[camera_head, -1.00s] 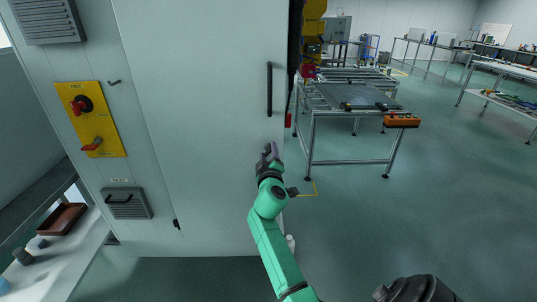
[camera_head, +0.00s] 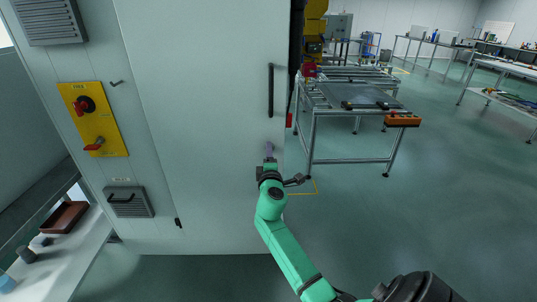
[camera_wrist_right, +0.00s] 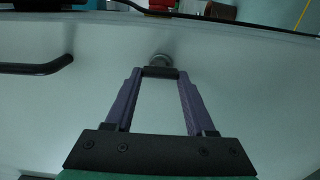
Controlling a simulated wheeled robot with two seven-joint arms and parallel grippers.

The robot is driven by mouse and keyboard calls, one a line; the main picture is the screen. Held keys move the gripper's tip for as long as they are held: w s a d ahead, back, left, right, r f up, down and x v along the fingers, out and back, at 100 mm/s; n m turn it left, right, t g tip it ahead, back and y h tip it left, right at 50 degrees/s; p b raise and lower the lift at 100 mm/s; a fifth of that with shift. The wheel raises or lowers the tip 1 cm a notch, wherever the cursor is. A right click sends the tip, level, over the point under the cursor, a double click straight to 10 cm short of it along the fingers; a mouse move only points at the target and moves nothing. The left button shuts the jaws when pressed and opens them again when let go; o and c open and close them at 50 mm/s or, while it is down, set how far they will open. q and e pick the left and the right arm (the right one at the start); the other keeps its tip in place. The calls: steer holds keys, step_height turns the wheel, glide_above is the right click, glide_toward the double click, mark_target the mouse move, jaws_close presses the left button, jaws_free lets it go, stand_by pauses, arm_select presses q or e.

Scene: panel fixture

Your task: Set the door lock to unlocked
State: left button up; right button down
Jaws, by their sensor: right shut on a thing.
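The door lock (camera_wrist_right: 160,60) shows in the right wrist view as a small round metal piece on the pale door, with a dark bar in front of it. My right gripper (camera_wrist_right: 160,73) has its purple fingertips at both ends of that dark bar and is shut on it. In the head view my right gripper (camera_head: 269,151) is against the large white cabinet door (camera_head: 200,100), below the black door handle (camera_head: 270,90), and it hides the lock. The lock's setting cannot be read. My left gripper is not in view.
A yellow panel (camera_head: 110,130) with red rotary switches is on the cabinet at the left. The door handle also shows in the wrist view (camera_wrist_right: 38,68). A metal-frame table (camera_head: 312,135) stands right of the cabinet. Open floor (camera_head: 440,200) lies at the right.

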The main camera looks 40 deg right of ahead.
steer(key=shift+d+r, duration=0.2)
steer(key=shift+r, duration=0.05)
steer(key=shift+c, duration=1.4)
jaws_free()
steer(key=shift+o, duration=0.2)
steer(key=shift+d+f, duration=0.1)
steer(key=shift+f, duration=0.1)
steer(key=b+v, duration=0.1)
steer(key=v, duration=1.3)
steer(key=shift+s+a+b, duration=0.2)
steer(key=shift+a+b, duration=0.05)
steer(key=shift+b, duration=0.05)
